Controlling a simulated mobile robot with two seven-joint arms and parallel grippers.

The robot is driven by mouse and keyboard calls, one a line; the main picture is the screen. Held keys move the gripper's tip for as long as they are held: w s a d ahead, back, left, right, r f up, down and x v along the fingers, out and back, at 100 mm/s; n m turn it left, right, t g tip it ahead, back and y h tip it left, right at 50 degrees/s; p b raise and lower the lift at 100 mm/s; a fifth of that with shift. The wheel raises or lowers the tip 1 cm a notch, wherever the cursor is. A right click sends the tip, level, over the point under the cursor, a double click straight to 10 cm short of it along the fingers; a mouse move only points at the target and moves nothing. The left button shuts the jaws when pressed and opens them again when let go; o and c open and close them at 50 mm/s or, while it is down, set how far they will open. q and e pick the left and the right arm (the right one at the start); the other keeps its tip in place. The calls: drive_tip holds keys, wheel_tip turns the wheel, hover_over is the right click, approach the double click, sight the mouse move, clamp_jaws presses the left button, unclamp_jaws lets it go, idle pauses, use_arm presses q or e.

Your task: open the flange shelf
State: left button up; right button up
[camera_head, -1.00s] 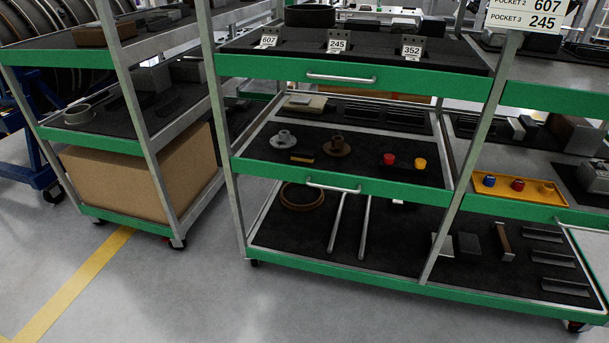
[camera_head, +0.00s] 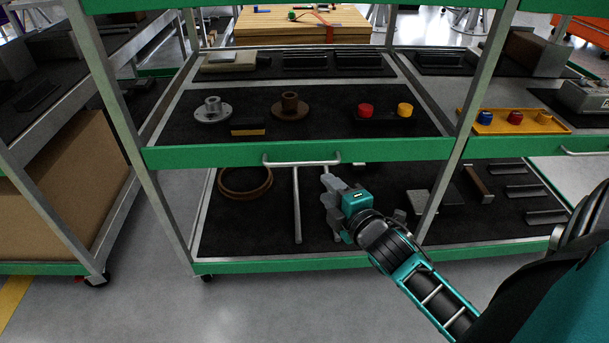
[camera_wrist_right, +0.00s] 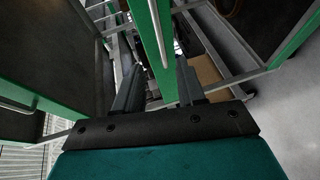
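The flange shelf (camera_head: 220,153) is the middle shelf of the green-edged rack, with a dark mat and a green front edge. A grey flange (camera_head: 212,110) and a brown flange (camera_head: 290,106) stand on it. Its silver bar handle (camera_head: 302,161) is at the middle of the front edge, which looks level with the rack posts. My right gripper (camera_head: 328,187) is just below and in front of the handle, apart from it as far as I can tell. In the right wrist view its two fingers (camera_wrist_right: 157,75) are spread, with a green edge beyond them. My left gripper is out of view.
A red and a yellow knob piece (camera_head: 385,112) also sit on the shelf. The lower shelf (camera_head: 245,225) holds a brown ring and metal rods. A yellow tray (camera_head: 545,125) is on the right bay. A neighbouring rack with a cardboard box (camera_head: 65,200) stands left. Floor in front is clear.

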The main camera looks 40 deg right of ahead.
sight(304, 165)
drive_tip(key=b+x, duration=0.3)
drive_tip(key=x, duration=0.7)
drive_tip(key=shift+w+f, duration=0.15)
drive_tip(key=shift+w, duration=0.2)
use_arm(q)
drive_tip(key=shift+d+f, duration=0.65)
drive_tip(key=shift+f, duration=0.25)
use_arm(e)
drive_tip(key=shift+w+d, duration=0.1)
drive_tip(key=shift+w, duration=0.6)
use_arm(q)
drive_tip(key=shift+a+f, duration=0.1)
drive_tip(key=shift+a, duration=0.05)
use_arm(e)
clamp_jaws()
